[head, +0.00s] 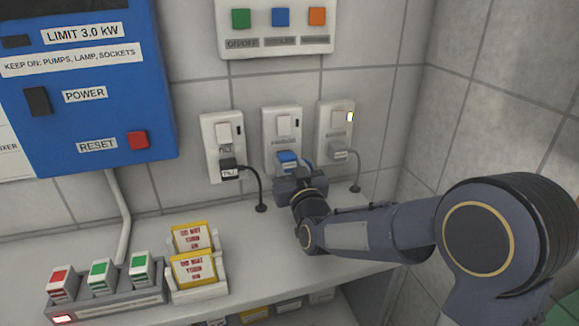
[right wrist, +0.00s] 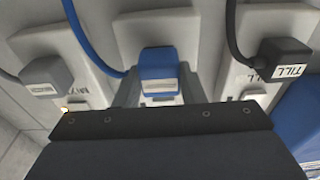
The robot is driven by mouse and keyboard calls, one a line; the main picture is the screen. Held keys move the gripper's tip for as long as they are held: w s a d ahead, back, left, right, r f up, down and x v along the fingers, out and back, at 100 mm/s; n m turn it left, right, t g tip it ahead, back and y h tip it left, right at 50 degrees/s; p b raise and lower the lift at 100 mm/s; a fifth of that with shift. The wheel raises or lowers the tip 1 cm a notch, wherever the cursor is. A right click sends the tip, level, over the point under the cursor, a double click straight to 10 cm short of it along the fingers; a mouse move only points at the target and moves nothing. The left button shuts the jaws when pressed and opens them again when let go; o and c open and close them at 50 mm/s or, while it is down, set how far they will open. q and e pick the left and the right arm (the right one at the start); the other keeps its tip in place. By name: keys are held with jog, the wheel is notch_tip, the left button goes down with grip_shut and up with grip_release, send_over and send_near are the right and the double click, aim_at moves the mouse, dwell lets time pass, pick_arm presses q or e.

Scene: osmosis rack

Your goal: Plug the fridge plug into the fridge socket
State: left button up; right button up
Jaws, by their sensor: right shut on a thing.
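The blue fridge plug (head: 288,160) is at the lower half of the middle wall socket (head: 283,128), which I take as the fridge socket. My right gripper (head: 294,175) is shut on the plug from the front and below. In the right wrist view the blue plug (right wrist: 158,68) lies in front of the socket plate (right wrist: 150,28), roughly centred across it, with its blue cord running up and left. I cannot tell whether its pins are fully in, as the gripper body hides the contact side. My left gripper is not in view.
A black plug labelled TILL (head: 229,167) sits in the left socket, a grey plug (head: 342,154) in the right one, both close beside my gripper. The shelf (head: 255,255) below holds yellow-framed signs (head: 194,255) and a block of switches (head: 105,295). A blue power box (head: 85,100) hangs left.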

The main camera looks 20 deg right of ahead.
jog(key=shift+w, duration=0.45)
jog(key=o, duration=1)
jog(key=s, duration=0.5)
jog(key=s+f, duration=0.1)
jog(key=s, duration=0.1)
jog(key=shift+s+d, duration=0.1)
jog(key=shift+s, duration=0.3)
